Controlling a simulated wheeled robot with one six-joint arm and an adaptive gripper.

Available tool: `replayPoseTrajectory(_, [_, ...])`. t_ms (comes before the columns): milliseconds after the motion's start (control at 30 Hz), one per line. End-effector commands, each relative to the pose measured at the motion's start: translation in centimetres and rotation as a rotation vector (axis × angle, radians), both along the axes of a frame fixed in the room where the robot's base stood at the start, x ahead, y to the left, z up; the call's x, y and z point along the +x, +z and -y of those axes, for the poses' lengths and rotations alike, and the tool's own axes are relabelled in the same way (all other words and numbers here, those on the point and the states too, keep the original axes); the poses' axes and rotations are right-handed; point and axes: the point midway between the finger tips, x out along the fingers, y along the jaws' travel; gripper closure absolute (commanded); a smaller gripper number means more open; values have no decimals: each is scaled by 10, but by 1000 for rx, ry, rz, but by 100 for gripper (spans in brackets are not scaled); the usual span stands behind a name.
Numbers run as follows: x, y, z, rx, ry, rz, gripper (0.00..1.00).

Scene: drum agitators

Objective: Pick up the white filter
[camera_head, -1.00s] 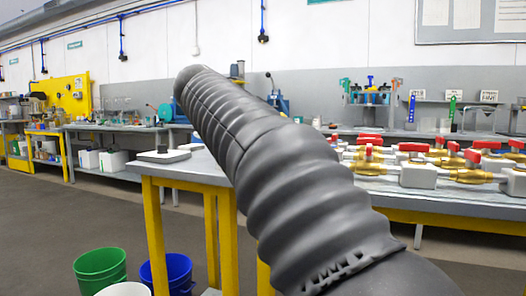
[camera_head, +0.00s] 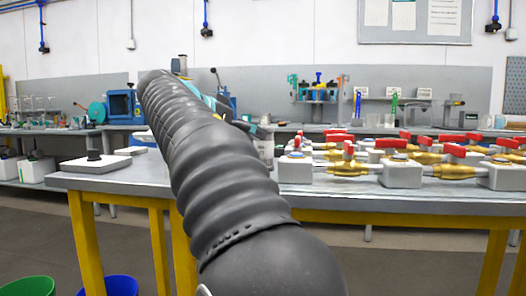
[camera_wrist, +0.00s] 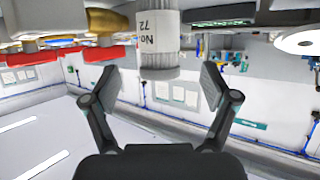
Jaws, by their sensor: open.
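A white cylinder marked "No 72" (camera_wrist: 160,35), apparently the white filter, hangs from the top of the wrist view, which is upside down. A grey-white cylinder (camera_head: 265,148), probably the same one, stands on the table just right of my arm in the head view. My gripper (camera_wrist: 160,85) is open and empty, with one finger to each side of the cylinder's near end. I see no contact, and cannot tell how deep the cylinder sits between the fingers. In the head view my arm hides most of the gripper.
Brass valves with red handles (camera_head: 455,171) on white blocks crowd the table to the right. A bare strip of grey tabletop (camera_head: 130,182) runs along the front left. Back benches hold equipment.

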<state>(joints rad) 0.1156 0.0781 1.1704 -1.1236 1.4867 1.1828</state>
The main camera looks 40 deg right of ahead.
Motion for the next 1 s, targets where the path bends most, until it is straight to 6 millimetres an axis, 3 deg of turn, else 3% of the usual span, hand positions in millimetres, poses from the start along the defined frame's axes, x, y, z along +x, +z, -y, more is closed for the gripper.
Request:
replayPoseTrajectory(267, [1, -8, 19, 1, -3, -1, 15])
replayPoseTrajectory(600, [5, -25, 59, 1, -6, -1, 15])
replayPoseTrajectory(900, [6, -27, 64, 1, -3, 0, 15])
replayPoseTrajectory(933, [6, -27, 64, 1, -3, 0, 17])
replayPoseTrajectory(1000, [6, -27, 63, 1, -3, 0, 35])
